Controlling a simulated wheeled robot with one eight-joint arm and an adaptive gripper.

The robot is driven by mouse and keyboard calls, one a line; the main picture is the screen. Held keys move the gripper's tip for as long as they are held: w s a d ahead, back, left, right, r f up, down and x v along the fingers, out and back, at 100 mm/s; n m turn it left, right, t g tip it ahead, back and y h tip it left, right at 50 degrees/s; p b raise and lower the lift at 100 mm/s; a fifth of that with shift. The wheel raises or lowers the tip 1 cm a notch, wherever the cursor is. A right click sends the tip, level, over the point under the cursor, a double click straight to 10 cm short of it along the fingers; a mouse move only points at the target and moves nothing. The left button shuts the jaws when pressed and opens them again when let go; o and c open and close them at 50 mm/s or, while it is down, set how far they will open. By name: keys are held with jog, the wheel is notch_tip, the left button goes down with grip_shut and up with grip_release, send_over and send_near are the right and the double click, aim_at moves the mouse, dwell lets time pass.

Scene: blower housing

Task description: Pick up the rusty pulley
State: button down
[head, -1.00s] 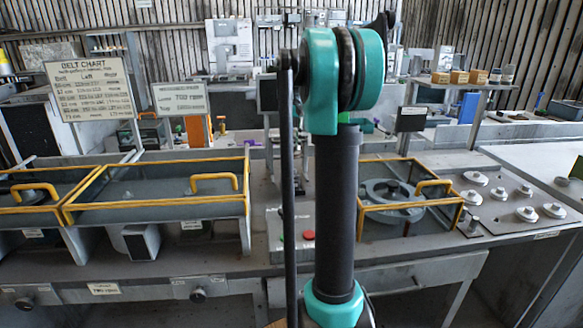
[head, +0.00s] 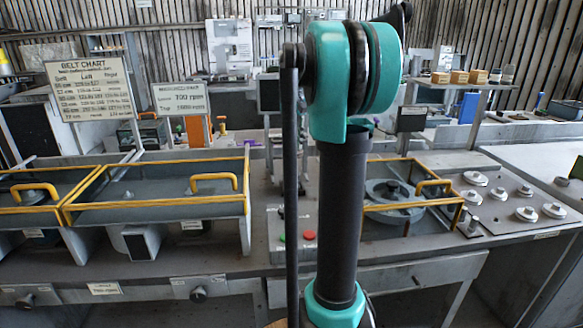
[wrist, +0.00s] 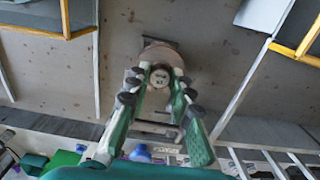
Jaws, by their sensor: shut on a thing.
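In the wrist view, my gripper (wrist: 161,76) has its green fingers closed around a round, brownish disc, which looks like the rusty pulley (wrist: 153,54). The far rim of the disc shows beyond the fingertips, and a paler hub shows between them. The fingers hide the sides of the disc. A dark, flat piece shows just beyond its rim; I cannot tell whether the disc touches it or the grey surface behind. In the head view, my arm stands in the middle, and neither the gripper nor the held disc can be seen.
Yellow-edged guards (head: 150,208) stand on the grey bench at left. Another yellow-edged guard (head: 430,205) surrounds a large grey wheel (head: 384,188) at right. A plate with several metal knobs (head: 490,185) lies beside it. A belt chart sign (head: 90,90) stands at back left.

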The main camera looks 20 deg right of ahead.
jog(key=shift+s+a+r, duration=0.15)
jog(key=shift+s+r, duration=0.05)
jog(key=shift+s, duration=0.65)
jog(key=shift+s+a+r, duration=0.2)
jog(key=shift+s, duration=0.6)
jog(key=shift+s+a+r, duration=0.15)
jog(key=shift+s+r, duration=0.05)
jog(key=shift+s, duration=0.65)
